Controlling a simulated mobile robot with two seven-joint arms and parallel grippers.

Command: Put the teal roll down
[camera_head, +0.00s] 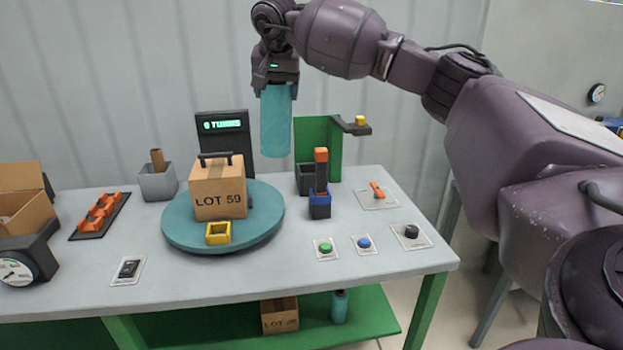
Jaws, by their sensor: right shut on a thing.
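The teal roll (276,122) hangs upright below my right gripper (275,88), which is shut on its top end. The roll is in the air above the back of the table (330,275), behind the teal round turntable (180,237). Its lower end overlaps the wall in the picture and looks clear of the table. My right arm reaches in from the right. My left gripper does not show.
A "LOT 59" box (219,190) and a yellow square holder (219,233) are on the turntable. A display (224,135) stands behind it. A green panel (325,140) and a blue holder (320,207) stand right of the roll. Buttons (326,249) lie in front.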

